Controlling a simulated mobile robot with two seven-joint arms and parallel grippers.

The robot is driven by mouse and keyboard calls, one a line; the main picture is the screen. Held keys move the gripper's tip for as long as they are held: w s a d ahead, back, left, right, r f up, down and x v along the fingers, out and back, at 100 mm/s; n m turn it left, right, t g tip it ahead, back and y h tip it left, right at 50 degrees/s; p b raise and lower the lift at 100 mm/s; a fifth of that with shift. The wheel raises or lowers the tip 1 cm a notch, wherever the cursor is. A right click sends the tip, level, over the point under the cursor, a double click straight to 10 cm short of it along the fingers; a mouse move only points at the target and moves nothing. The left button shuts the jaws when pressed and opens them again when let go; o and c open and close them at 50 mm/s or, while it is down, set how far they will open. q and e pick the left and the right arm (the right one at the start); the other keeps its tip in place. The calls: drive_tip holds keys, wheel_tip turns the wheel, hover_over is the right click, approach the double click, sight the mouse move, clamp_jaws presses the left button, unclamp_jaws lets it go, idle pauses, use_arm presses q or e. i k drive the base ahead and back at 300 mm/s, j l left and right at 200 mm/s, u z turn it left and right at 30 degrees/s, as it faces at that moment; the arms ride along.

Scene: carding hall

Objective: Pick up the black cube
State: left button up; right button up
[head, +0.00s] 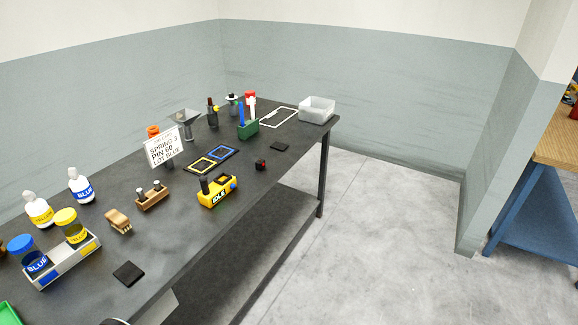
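A small black cube-like block (261,165) with a red patch sits on the dark table (185,255), near its front edge. It is to the right of a yellow block device (217,192) and apart from it. It is the only small dark block of that shape I can make out. Neither of my grippers can be made out in the head view. A dark rounded shape at the bottom edge is cut off, and I cannot tell what it is.
Jars and bottles crowd the left. Floor at right is clear.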

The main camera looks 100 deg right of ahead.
sight(260, 164)
drive_tip(key=z, duration=3.15)
drive_tip(key=u, duration=0.25)
drive_tip(key=i+l+u, duration=0.15)
drive_tip(key=u, duration=0.2)
drive_tip(key=i+l+u, duration=0.15)
drive_tip(key=u, duration=0.2)
drive_tip(key=i+l+u, duration=0.1)
drive_tip(key=l+u, duration=0.25)
drive_tip(key=i+l+u, duration=0.1)
drive_tip(key=l, duration=0.2)
drive_tip(key=i+l+u, duration=0.15)
drive_tip(key=l, duration=0.2)
drive_tip(key=l+u, duration=0.1)
drive_tip(key=l, duration=0.2)
